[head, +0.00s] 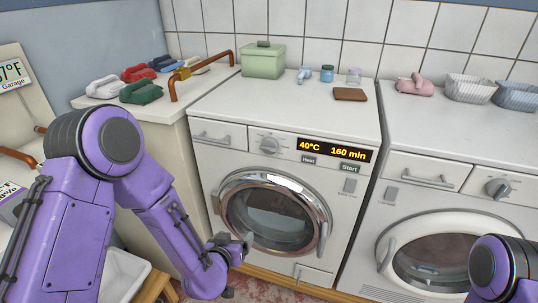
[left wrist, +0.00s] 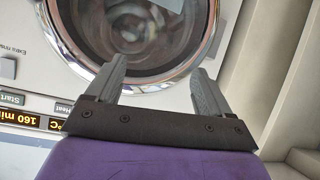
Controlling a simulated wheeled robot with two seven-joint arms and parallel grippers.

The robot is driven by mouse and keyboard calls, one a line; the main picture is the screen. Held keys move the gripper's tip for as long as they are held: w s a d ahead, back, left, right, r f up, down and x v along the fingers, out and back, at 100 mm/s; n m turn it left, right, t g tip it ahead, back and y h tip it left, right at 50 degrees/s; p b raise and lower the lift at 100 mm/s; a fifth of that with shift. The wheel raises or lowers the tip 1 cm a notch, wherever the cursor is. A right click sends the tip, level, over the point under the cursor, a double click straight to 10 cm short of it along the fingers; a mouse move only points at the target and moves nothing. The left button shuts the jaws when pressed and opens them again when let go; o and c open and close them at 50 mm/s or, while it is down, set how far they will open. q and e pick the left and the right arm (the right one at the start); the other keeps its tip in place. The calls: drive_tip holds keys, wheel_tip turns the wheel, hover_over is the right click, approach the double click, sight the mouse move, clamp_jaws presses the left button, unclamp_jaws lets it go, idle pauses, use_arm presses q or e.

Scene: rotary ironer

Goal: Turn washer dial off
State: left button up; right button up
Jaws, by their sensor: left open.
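The left machine, a white front-loader (head: 205,160), has a round grey dial (head: 268,145) left of its lit display (head: 335,150), which reads 40°C and 160 min. Its chrome-rimmed door (head: 272,212) is shut, with blurred contents behind the glass. My left gripper (head: 246,244) is low in front of this door, below the dial and apart from it. In the left wrist view, the left gripper (left wrist: 160,75) is open and empty, its fingers over the door's lower picture edge. The dial is hidden there; the display (left wrist: 30,118) shows upside down. My right gripper is out of view.
A second front-loader (head: 425,200) stands at the right with its own dial (head: 497,188). A green box (head: 263,60), small bottles and a brown block (head: 350,94) sit on top of the left machine. A counter (head: 160,108) with several irons is at the left.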

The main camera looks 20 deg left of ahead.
sight(269, 146)
use_arm(q)
drive_tip(key=w+d+r+m+t+h+b, duration=0.1)
drive_tip(key=w+d+r+m+t, duration=0.15)
drive_tip(key=w+r, duration=0.45)
drive_tip(key=w+d+r+m+t, duration=0.15)
drive_tip(key=r+t, duration=0.25)
drive_tip(key=r, duration=0.8)
drive_tip(key=shift+n+g, duration=0.25)
drive_tip(key=shift+n, duration=0.25)
drive_tip(key=w, duration=0.7)
drive_tip(key=w+p, duration=0.1)
drive_tip(key=w, duration=0.3)
drive_tip(key=shift+f, duration=0.3)
